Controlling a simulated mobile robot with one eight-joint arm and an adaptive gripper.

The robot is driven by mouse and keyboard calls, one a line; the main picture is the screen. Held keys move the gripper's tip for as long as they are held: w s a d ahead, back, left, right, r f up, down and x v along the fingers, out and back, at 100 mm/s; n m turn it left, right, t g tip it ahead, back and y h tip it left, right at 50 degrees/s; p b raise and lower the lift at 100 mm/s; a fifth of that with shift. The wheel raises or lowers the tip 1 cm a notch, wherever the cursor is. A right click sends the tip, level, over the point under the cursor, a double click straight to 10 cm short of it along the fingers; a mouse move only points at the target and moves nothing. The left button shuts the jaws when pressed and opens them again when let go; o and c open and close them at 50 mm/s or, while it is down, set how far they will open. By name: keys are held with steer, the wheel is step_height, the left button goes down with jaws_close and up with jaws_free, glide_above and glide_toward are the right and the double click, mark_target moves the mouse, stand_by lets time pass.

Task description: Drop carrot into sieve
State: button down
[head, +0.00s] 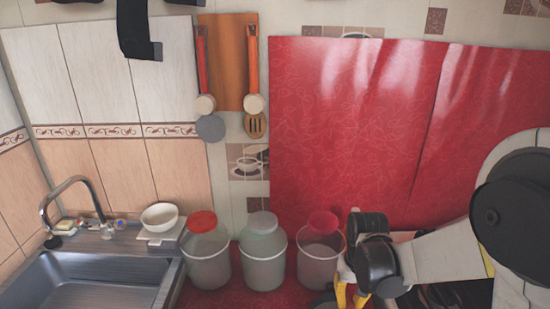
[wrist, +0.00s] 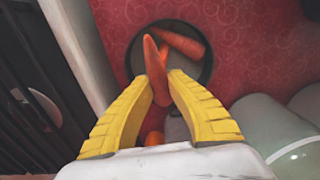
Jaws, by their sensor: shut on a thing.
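My gripper (wrist: 162,75) has yellow fingers shut on an orange carrot (wrist: 153,60), which lies lengthwise between the fingertips in the wrist view. Behind the carrot is a round, dark-rimmed vessel (wrist: 210,66) that looks like the sieve, on a red patterned surface. A second orange piece, seemingly a carrot (wrist: 184,43), lies inside it. A further orange bit (wrist: 155,138) shows lower down between the fingers. I cannot tell the height of the held carrot above the vessel. In the head view the yellow fingers (head: 341,291) are partly cut off at the bottom edge, and no carrot shows.
Three lidded jars (head: 207,262) (head: 263,262) (head: 317,265) stand left of my gripper. A sink (head: 85,280) and a white bowl (head: 160,217) are farther left. Utensils hang on the back wall. In the wrist view pale jars are close at the right.

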mark_target(350, 302)
steer(key=shift+f, duration=0.4)
steer(key=c, duration=1.4)
jaws_free()
steer(key=shift+r, duration=0.2)
step_height(350, 302, up, 12)
steer(key=shift+f, duration=0.15)
steer(key=s+r+t, duration=0.1)
steer(key=s+t, duration=0.1)
steer(key=s, duration=0.2)
steer(key=s+r+t, duration=0.2)
steer(key=s, duration=0.2)
steer(key=s+r+t, duration=0.2)
steer(key=s+t, duration=0.1)
steer(key=s, duration=0.1)
steer(key=shift+s, duration=0.15)
